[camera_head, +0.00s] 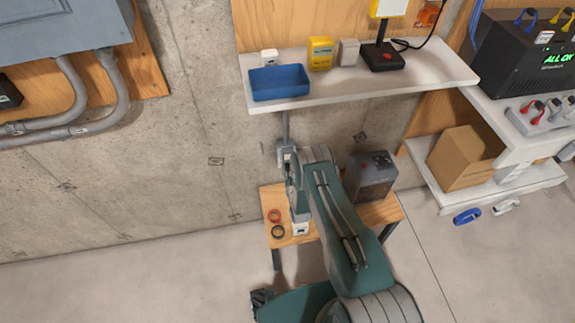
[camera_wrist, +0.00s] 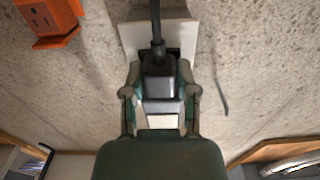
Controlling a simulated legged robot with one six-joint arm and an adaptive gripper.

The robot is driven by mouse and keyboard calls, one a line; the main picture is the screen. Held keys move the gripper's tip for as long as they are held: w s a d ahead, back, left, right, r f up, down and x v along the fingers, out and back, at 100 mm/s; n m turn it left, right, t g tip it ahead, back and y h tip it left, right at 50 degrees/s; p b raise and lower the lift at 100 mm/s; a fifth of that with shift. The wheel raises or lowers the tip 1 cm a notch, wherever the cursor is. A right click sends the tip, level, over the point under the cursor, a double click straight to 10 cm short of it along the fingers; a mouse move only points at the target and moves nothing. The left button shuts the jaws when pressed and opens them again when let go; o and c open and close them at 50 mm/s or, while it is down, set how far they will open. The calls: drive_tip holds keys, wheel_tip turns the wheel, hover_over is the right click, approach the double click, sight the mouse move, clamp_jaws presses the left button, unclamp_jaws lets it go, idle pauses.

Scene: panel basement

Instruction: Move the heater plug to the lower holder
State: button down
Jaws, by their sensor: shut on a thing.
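The heater plug (camera_wrist: 160,75) is a dark block with a thick grey cord rising from it in the wrist view. My gripper (camera_wrist: 160,98) is shut on it, one finger on each side. A pale plate (camera_wrist: 128,38) stands behind the plug; I cannot tell whether the plug touches it or whether it is a holder. In the head view my gripper (camera_head: 286,152) is below the white shelf, close to the concrete wall, and my arm hides much of that area. The plug itself is too small to make out there. A grey box, perhaps the heater (camera_head: 371,176), stands on the low wooden bench.
The white shelf (camera_head: 435,80) above holds a blue tray (camera_head: 280,83), a yellow box (camera_head: 320,54) and a lamp stand (camera_head: 383,56). The wooden bench (camera_head: 268,200) carries two rings of tape (camera_head: 276,223). An orange outlet box (camera_wrist: 47,20) is upper left in the wrist view.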

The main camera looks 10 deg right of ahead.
drive_tip(key=shift+s, duration=2.55)
